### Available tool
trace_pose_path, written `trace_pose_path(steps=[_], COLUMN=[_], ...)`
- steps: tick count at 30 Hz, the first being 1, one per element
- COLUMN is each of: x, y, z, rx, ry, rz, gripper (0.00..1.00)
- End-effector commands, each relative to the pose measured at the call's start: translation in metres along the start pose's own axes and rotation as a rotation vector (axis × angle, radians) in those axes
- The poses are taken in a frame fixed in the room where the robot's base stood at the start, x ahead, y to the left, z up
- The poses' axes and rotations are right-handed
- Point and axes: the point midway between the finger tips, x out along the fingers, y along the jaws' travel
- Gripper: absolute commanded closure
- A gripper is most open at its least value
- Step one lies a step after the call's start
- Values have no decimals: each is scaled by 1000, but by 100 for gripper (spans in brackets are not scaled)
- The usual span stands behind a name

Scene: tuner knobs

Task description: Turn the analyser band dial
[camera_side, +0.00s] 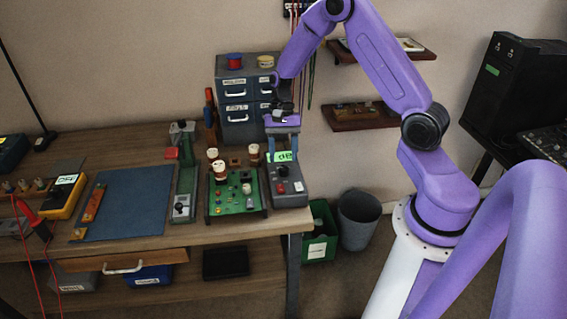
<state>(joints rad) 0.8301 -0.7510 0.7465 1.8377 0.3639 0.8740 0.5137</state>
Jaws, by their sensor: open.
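A grey instrument box (289,194) with a green display (285,156) stands at the right end of the bench; I take it to be the analyser. On its sloped front are a small dark round knob (281,188) and a red button (298,186). The knob may be the band dial; its markings are too small to read. My gripper (283,121) is open above the back of this box, in front of the drawer cabinet, and apart from the knob. Its fingertips are small and hard to make out.
A green circuit board (236,195) with several white-topped parts stands just left of the box. A grey drawer cabinet (247,98) rises behind. A blue mat (128,203) and a yellow meter (63,195) lie further left. Wall shelves (360,116) hang at right.

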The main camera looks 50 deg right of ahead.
Motion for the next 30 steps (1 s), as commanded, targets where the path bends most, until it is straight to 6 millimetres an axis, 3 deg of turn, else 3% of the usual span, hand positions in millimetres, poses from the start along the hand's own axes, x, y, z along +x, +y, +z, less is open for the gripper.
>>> trace_pose_path(steps=[7,18,19,24,30], x=[29,34,34,34,34], y=[0,0,0,0,0], z=[0,0,0,0,0], rx=[-1,-1,-1,-1,-8], ry=[-1,1,1,1,0], rz=[2,0,0,0,3], gripper=[46,46,49,100,100])
